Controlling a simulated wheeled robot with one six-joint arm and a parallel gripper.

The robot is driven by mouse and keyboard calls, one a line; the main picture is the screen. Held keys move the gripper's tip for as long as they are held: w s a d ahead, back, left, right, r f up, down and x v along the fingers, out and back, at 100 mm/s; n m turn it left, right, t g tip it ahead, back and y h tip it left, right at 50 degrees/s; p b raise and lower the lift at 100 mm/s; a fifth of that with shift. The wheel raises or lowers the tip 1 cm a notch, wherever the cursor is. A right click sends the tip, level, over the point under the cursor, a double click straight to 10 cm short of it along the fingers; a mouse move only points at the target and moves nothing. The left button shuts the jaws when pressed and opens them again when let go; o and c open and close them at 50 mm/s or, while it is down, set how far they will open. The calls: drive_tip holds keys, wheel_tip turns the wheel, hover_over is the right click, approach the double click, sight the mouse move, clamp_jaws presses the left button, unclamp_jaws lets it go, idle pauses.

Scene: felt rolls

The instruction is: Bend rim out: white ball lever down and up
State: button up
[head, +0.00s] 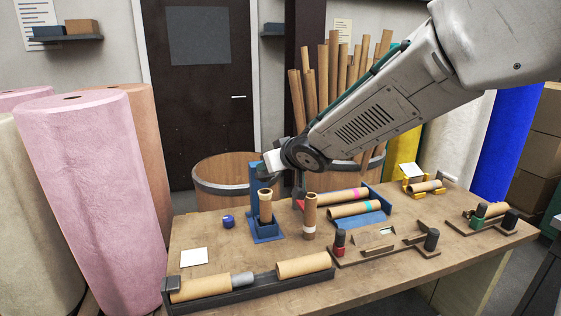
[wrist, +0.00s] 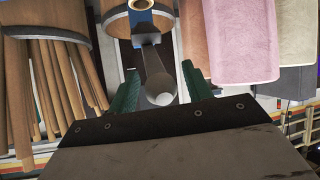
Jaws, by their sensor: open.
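A blue stand (head: 256,180) rises from a blue base on the workbench. An upright cardboard tube (head: 265,207) stands in it, and its top end looks wider than its body. In the wrist view, a pale ball (wrist: 160,92) sits at the near end of a grey lever (wrist: 151,60) that runs towards blue metal (wrist: 144,5). My gripper (wrist: 158,84) is open, with its green fingers on either side of the ball. Contact cannot be told. In the head view my wrist hides the lever and ball.
Another upright tube (head: 310,217) with a white band stands just right of the stand. A blue tray (head: 371,219) holds banded tubes. A dark trough (head: 254,293) with tubes lies in front. A small blue object (head: 228,221) and a white card (head: 194,257) lie left.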

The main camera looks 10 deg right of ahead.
drive_tip(key=v, duration=0.7)
idle(0.3)
